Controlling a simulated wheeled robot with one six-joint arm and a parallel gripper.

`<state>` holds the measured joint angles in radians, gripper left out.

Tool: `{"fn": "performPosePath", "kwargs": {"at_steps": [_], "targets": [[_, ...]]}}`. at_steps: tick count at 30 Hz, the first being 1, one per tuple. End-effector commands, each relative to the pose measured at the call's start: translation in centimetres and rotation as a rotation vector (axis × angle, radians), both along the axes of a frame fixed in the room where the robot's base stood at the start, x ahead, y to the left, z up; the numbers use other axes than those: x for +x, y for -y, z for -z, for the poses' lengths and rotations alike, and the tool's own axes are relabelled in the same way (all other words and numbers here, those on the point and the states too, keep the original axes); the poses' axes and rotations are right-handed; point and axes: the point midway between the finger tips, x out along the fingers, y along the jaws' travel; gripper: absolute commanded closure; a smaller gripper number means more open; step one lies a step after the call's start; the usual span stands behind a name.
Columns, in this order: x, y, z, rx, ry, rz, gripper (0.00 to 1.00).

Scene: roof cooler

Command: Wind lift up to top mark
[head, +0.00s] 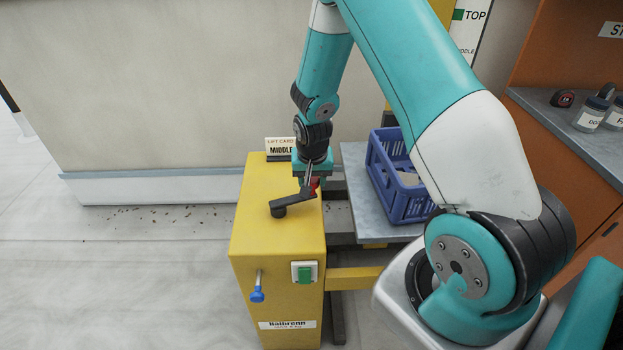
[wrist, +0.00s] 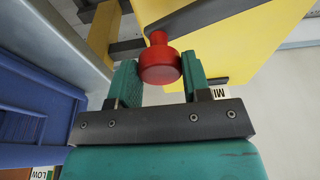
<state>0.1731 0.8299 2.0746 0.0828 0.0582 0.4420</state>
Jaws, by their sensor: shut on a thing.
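The lift's yellow winch post (head: 272,228) stands in the middle of the head view. A dark crank arm (head: 292,202) lies on its top, with a red knob at its far right end. My gripper (head: 312,180) points down over that end and is shut on the red knob (wrist: 160,60), which sits between the teal fingers in the wrist view. The lift platform (head: 360,180) is a grey plate to the right of the post. A green TOP mark (head: 458,15) is on a white board at the upper right.
A blue crate (head: 408,205) stands on the platform. A card reading MIDDLE (head: 281,149) stands at the post's back edge. A green switch (head: 304,273) and a blue-tipped lever (head: 257,294) are on the post's front. An orange cabinet (head: 560,150) with jars stands at right.

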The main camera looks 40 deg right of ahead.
Motion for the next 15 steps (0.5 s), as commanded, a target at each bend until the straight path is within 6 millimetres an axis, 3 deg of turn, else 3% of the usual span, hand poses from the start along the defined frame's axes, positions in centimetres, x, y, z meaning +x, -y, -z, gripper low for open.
{"fn": "performPosePath", "kwargs": {"at_steps": [15], "targets": [[2.2,0.9,-0.1,-0.012,0.008,0.006,0.85]]}}
